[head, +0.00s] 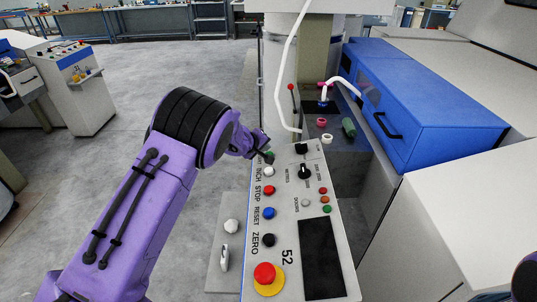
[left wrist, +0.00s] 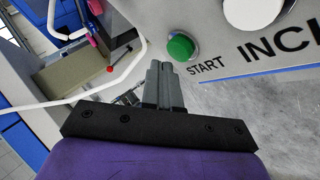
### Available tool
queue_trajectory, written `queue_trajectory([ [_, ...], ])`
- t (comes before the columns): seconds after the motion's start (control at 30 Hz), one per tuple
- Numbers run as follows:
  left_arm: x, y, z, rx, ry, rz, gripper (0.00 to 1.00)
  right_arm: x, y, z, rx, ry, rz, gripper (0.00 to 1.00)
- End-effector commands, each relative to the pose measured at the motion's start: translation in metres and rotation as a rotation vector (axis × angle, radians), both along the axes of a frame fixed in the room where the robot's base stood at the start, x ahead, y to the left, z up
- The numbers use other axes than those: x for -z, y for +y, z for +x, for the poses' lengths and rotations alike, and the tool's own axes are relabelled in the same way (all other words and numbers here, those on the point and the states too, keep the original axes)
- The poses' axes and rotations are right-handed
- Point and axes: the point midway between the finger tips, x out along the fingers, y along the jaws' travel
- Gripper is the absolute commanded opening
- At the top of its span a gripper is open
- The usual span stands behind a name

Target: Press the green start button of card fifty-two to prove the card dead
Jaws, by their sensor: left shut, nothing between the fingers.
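The card's grey control panel (head: 285,225) carries the number 52. Its green START button (head: 269,158) is at the far end of the button row, partly hidden by my gripper. In the left wrist view the domed green button (left wrist: 181,47) shows clearly, with START lettered beside it. My left gripper (head: 264,150) is shut and empty, right at the button. In the left wrist view its fingertips (left wrist: 158,66) appear just to the left of and below the button. I cannot tell whether they touch the panel. My right gripper is not in view.
Below START are a white INCH (head: 268,171), red STOP (head: 268,190), blue RESET (head: 268,213) and black ZERO (head: 268,240) button. A red mushroom button (head: 264,273) sits on yellow. A white hose (head: 282,75) hangs beyond the panel. A blue cover (head: 430,95) stands to the right.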

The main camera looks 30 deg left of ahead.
Motion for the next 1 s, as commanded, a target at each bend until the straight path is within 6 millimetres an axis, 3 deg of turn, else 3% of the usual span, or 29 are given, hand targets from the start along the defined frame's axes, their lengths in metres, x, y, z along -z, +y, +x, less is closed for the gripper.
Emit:
queue_trajectory([
  [1.0,0.013,-0.003,0.001,-0.001,0.001,0.000,0.00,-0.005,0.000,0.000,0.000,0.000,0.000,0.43],
])
